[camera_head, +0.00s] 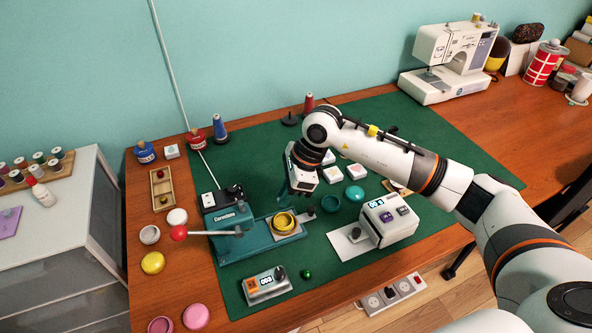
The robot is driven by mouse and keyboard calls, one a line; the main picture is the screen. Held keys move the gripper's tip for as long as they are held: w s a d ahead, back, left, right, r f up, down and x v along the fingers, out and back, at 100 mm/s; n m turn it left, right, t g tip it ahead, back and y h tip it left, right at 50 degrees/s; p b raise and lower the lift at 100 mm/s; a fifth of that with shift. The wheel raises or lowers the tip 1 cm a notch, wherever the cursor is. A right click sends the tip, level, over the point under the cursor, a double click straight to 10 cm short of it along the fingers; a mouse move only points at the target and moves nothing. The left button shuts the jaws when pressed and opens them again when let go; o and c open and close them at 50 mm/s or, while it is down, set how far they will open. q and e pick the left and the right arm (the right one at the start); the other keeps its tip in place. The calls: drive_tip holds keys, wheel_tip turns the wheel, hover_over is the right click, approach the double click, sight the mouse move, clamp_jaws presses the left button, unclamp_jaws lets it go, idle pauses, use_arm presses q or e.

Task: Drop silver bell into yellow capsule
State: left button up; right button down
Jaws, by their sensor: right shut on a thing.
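A yellow capsule half (284,222), open side up, sits on the sliding plate of the teal press. A rounded yellow capsule half (153,262) lies on the wood at the left. My right gripper (285,192) points down just above and behind the capsule half on the press. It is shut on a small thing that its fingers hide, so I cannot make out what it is. I see no silver bell anywhere in the open. My left gripper is not in view.
The teal press (235,240) has a lever with a red knob (179,233) reaching left. A grey counter box (267,285), a green ball (307,274) and a white label device (388,220) stand nearby. A wooden tray (154,190) lies left. The front right mat is clear.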

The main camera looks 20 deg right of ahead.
sight(288, 223)
drive_tip(key=shift+s+f+b, duration=0.2)
drive_tip(key=shift+f+b, duration=0.3)
drive_tip(key=shift+f, duration=0.35)
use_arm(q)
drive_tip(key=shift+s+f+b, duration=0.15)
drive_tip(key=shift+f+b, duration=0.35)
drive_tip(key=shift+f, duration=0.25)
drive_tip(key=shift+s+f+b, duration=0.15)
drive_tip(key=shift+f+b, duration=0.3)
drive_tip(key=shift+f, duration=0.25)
use_arm(e)
drive_tip(key=shift+f, duration=1.85)
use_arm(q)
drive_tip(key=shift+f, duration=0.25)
use_arm(e)
drive_tip(key=c, duration=1.3)
unclamp_jaws()
drive_tip(key=shift+o, duration=0.2)
